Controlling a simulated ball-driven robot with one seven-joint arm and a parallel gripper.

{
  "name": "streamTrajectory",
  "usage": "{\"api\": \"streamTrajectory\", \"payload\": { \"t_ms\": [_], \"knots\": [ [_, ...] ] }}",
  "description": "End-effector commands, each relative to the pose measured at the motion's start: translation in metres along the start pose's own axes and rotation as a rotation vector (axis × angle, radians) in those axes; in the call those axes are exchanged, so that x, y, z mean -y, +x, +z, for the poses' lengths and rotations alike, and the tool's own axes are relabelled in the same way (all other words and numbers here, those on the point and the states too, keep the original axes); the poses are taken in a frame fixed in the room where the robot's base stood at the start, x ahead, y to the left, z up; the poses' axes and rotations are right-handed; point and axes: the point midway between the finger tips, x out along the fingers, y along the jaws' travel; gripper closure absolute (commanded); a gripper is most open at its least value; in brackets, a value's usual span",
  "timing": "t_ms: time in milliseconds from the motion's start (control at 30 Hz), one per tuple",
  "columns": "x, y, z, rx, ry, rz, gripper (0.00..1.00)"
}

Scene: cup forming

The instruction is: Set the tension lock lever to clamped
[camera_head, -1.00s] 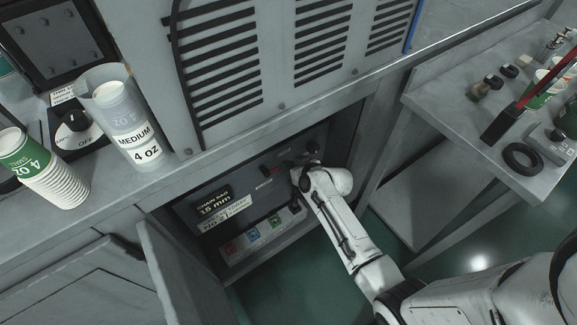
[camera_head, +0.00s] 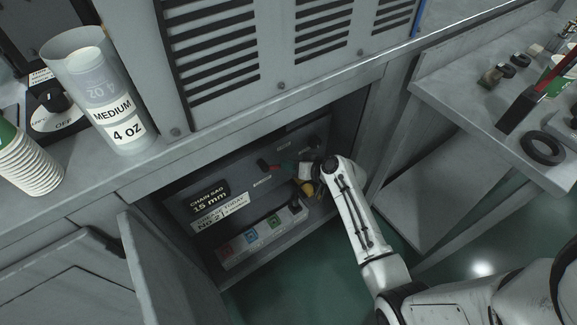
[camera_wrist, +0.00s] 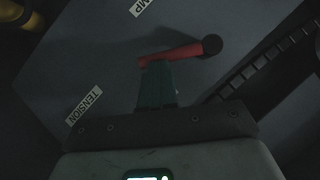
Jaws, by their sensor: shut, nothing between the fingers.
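The tension lock lever, a red arm with a black knob (camera_wrist: 180,52), crosses the upper middle of the wrist view. It also shows small in the head view (camera_head: 270,166) on the panel inside the open cabinet. A TENSION label (camera_wrist: 85,104) and a label ending in MP, partly cut off, are on the panel. My gripper (camera_wrist: 157,70) has its green fingers shut, with nothing held. The tips are right at the red arm near its pivot end; I cannot tell if they touch. In the head view my gripper (camera_head: 288,168) is inside the cabinet, just right of the lever.
The panel has a chain sag display (camera_head: 207,201), coloured buttons (camera_head: 251,236) below and dark knobs at right. An open door (camera_head: 150,265) stands at left; a side table (camera_head: 500,150) stands at right. A yellow part (camera_head: 307,188) sits beside my gripper.

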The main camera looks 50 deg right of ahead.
Motion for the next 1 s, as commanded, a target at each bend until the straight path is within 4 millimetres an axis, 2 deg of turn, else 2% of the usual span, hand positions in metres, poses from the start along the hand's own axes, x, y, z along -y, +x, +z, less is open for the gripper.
{"api": "streamTrajectory", "payload": {
  "t_ms": [33, 400, 1000],
  "knots": [
    [-0.007, 0.006, 0.007, -0.002, 0.039, -0.025, 1.0],
    [-0.013, 0.018, 0.027, 0.0, 0.331, -0.221, 1.0],
    [-0.004, 0.035, 0.051, 0.001, 0.736, -0.491, 1.0]
  ]
}}
